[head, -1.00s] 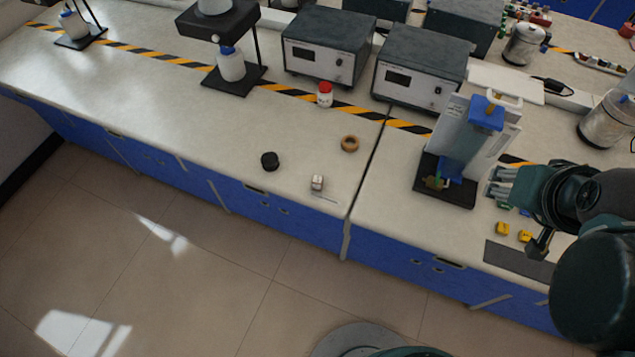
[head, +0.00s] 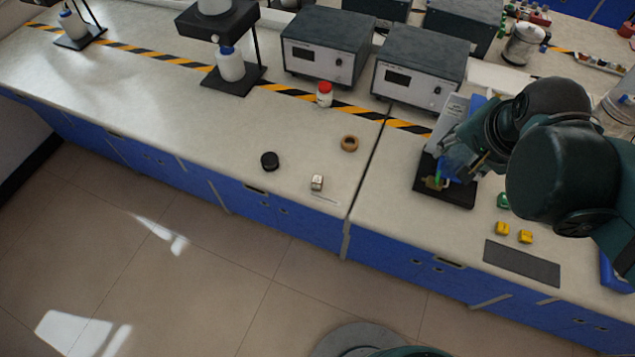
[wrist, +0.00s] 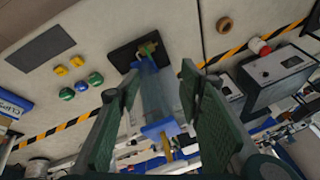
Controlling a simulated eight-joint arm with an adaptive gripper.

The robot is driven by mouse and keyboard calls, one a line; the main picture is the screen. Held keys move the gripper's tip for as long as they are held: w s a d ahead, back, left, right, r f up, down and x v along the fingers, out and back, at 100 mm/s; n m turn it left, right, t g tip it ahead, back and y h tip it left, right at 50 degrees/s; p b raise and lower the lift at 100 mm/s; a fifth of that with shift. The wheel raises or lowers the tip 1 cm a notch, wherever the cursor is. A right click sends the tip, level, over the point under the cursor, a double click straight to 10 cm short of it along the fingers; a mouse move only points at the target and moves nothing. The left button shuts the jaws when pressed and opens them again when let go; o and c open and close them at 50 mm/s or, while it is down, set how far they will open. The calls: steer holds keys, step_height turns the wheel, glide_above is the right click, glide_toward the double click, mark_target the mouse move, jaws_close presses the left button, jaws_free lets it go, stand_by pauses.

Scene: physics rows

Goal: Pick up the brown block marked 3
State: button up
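A small pale block with a brownish side (head: 317,182) lies near the front edge of the left bench in the head view. Its marking is too small to read, and I see no other block that is clearly brown. It does not show in the wrist view. My gripper (head: 452,160) is well to the right of it, over the black-based stand (head: 458,197). In the wrist view my gripper (wrist: 159,80) has its two fingers wide apart, with the stand's clear and blue upright (wrist: 155,95) showing between them. I cannot tell whether they touch it.
A brown ring (head: 349,144) and a black round piece (head: 269,161) lie near the small block. Two yellow pieces (head: 513,233) and a dark mat (head: 522,263) are right of the stand. Grey instruments (head: 420,70) stand behind. The left bench front is mostly clear.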

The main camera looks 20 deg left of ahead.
steer(key=w+a+f+m+g, duration=0.1)
steer(key=w+a+f+m, duration=0.2)
steer(key=a, duration=0.5)
steer(key=a+f+m+g, duration=0.2)
steer(key=a+f, duration=0.2)
steer(key=a, duration=0.4)
steer(key=m+g+h, duration=0.1)
steer(key=m+g, duration=0.1)
steer(key=m, duration=0.4)
glide_above(318, 179)
steer(key=f, duration=1.2)
steer(key=shift+w+d+f, duration=0.25)
steer(key=shift+w+d, duration=0.05)
steer(key=shift+d, duration=0.05)
steer(key=shift+s+a+f, duration=0.25)
steer(key=shift+a+f, duration=0.1)
steer(key=shift+f, duration=0.1)
steer(key=shift+f, duration=1.2)
steer(key=shift+f, duration=0.1)
